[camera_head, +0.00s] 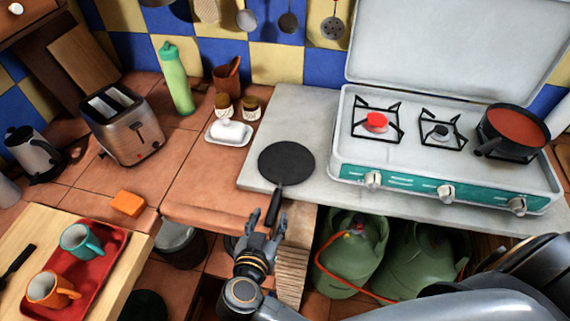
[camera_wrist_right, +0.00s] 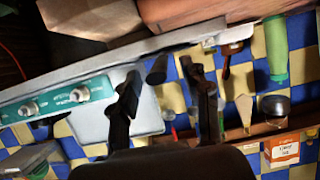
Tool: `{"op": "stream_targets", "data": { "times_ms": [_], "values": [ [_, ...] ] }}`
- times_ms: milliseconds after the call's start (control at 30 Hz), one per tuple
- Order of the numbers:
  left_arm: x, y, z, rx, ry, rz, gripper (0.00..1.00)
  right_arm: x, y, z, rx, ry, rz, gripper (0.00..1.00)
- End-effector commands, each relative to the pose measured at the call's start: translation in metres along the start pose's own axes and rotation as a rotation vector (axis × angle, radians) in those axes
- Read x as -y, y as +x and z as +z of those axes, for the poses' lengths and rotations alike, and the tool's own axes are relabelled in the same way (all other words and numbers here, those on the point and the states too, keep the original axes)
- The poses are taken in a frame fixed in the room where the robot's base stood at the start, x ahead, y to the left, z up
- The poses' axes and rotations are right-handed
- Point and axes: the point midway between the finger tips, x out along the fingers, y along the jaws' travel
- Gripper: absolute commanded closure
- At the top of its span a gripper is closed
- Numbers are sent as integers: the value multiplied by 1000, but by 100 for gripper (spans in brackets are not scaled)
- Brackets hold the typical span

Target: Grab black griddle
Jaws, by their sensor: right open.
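The black griddle (camera_head: 286,160) is a round flat pan lying on the pale stone counter slab, left of the stove. Its handle (camera_head: 273,208) points toward me and reaches past the slab's front edge. My right gripper (camera_head: 267,220) is open and empty, just in front of the counter edge, with its fingers near the handle's end. In the right wrist view, a dark stub that looks like the handle end (camera_wrist_right: 157,69) shows between the open fingertips (camera_wrist_right: 162,72). I cannot tell whether the fingers touch it. My left gripper is not in view.
A white stove (camera_head: 450,170) with a red pan (camera_head: 515,131) stands to the right. A butter dish (camera_head: 228,132), two jars, a green bottle (camera_head: 175,78) and a toaster (camera_head: 124,125) are to the left. Green gas cylinders (camera_head: 350,255) stand below the counter.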

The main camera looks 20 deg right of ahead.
Motion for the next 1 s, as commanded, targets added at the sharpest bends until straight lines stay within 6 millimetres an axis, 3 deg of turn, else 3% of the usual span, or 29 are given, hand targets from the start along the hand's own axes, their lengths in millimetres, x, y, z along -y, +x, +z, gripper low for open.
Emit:
{"op": "stream_targets", "data": {
  "times_ms": [300,567,800,1000],
  "values": [
    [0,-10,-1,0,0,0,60,-1,43,-3,-2,-1,1,53],
    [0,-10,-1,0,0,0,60,-1,45,-2,-1,0,1,53],
    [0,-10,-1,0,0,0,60,-1,45,-2,-1,0,1,100],
    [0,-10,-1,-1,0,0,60,-1,45,-4,-5,1,0,100]
  ]
}}
